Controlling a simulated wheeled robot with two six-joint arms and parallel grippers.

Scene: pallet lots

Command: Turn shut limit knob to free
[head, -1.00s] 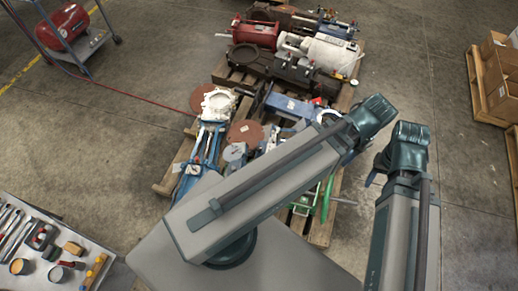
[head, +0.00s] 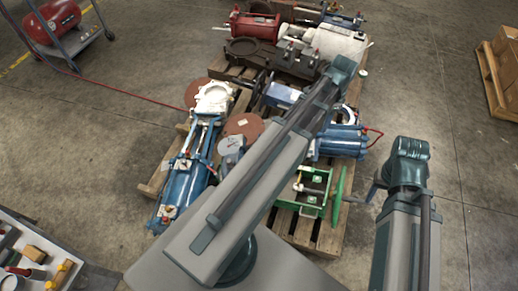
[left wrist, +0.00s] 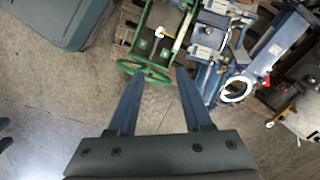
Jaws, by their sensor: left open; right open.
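A green frame (head: 315,180) with a green handwheel (head: 338,190) sits on the pallet's near right end. The frame (left wrist: 152,45) and handwheel (left wrist: 143,72) show in the left wrist view, with a small pale shaft on the frame. Blue actuators stand beside it: a double cylinder (head: 342,142) and a long one (head: 180,190) with red-tipped fittings. I cannot make out which part is the limit knob or its setting. My left gripper (left wrist: 159,76) is open and empty, its fingers pointing toward the handwheel. My right gripper (head: 374,190) is mostly hidden beneath its wrist, right of the handwheel.
A wooden pallet (head: 302,230) carries the parts, with a red cylinder (head: 254,27) and white motor (head: 340,42) at the far end. A tool table (head: 90,282) is at lower left, a compressor (head: 52,20) at upper left, cartons (head: 503,65) at right.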

